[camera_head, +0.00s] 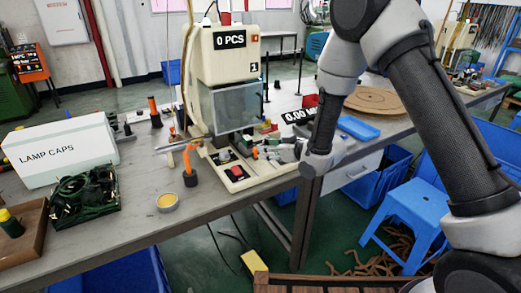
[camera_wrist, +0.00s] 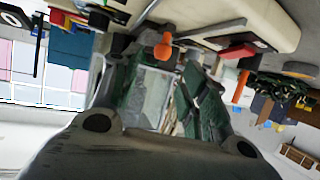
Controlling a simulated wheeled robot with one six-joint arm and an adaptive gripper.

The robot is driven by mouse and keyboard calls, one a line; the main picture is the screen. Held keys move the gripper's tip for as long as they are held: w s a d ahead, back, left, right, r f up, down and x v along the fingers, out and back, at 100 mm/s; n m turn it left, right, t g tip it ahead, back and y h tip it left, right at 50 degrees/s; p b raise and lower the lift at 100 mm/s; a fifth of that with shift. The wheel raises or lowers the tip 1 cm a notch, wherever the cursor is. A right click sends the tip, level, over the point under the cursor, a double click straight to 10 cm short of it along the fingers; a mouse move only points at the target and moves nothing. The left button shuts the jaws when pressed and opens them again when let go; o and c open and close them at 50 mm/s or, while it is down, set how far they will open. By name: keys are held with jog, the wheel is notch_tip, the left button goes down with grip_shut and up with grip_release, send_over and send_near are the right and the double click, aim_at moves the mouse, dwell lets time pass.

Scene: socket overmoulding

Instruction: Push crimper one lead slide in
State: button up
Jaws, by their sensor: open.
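Crimper one (camera_head: 228,58) is a cream machine marked "0 PCS" and "1", with a clear guard, standing on the bench. Its low cream base (camera_head: 232,178) carries a red button (camera_head: 236,171), which also shows in the wrist view (camera_wrist: 238,52). My gripper (camera_head: 262,150) is at the right side of the base, low in front of the guard. In the wrist view my gripper (camera_wrist: 163,58) is open, and an orange knob (camera_wrist: 163,46) shows beyond and between its fingertips. I cannot tell whether they touch. The slide itself is mostly hidden.
An orange-handled post (camera_head: 188,165) stands left of the base. A yellow tin (camera_head: 167,202), a tray of dark green leads (camera_head: 85,198) and the LAMP CAPS box (camera_head: 62,150) are farther left. A blue tray (camera_head: 358,128) lies right, behind my arm.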

jog(key=v, duration=0.5)
